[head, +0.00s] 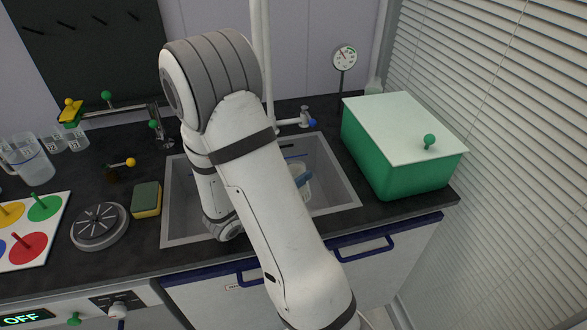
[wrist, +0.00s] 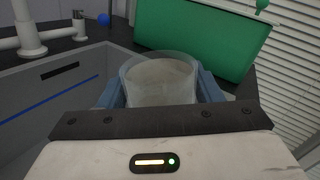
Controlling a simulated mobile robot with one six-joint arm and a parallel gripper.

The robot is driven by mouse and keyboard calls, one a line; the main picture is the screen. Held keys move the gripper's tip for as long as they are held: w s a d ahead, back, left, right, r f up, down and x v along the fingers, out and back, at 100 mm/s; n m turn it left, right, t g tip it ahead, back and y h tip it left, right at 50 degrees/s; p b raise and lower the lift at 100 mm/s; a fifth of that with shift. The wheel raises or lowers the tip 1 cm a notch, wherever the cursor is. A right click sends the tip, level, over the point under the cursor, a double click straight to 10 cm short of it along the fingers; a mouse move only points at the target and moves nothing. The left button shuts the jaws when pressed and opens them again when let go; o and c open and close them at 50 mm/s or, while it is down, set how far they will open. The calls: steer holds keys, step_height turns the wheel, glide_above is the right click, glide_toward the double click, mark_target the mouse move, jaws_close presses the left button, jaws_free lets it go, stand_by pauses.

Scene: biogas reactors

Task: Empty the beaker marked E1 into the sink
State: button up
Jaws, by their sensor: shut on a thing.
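My gripper (wrist: 160,92) is shut on a clear beaker (wrist: 158,78), with a blue jaw on each side of it. In the wrist view its open rim shows, with a dull grey-beige look inside. I cannot tell how much it holds, and no E1 mark is readable. In the head view the beaker (head: 303,172) shows partly behind my arm, over the right part of the sink (head: 335,188), with a blue jaw beside it. Its exact tilt is unclear. The grey sink wall also shows in the wrist view (wrist: 35,108).
A green box with a pale lid (head: 400,135) stands right of the sink. A tap with a blue knob (head: 304,118) is behind it. A sponge (head: 146,199), a round grey device (head: 99,226) and several beakers (head: 35,165) stand left. A gauge (head: 344,58) rises behind.

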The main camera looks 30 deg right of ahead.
steer(key=shift+w+f+n+p, duration=0.2)
steer(key=shift+f+n+p, duration=0.1)
steer(key=shift+n, duration=0.4)
steer(key=shift+w+a+f+n+p, duration=0.1)
steer(key=shift+w+f+n+p, duration=0.15)
steer(key=shift+n+p, duration=0.8)
steer(key=shift+w+a+f+n+p, duration=0.15)
steer(key=shift+n+p, duration=0.5)
steer(key=shift+n, duration=0.7)
steer(key=shift+w+r+n+p, duration=0.2)
steer(key=shift+r+n+p, duration=0.05)
steer(key=shift+n+p, duration=0.95)
steer(key=shift+w+r+n+p, duration=0.15)
steer(key=shift+r+n+p, duration=0.1)
steer(key=shift+n+p, duration=0.9)
steer(key=shift+n, duration=0.25)
steer(key=shift+w+a+r+n+p, duration=0.1)
steer(key=shift+w+r+n+p, duration=0.2)
steer(key=shift+n+p, duration=0.65)
steer(key=shift+w+a+r+n+p, duration=0.1)
steer(key=shift+w+n+p, duration=0.4)
steer(key=shift+p, duration=0.7)
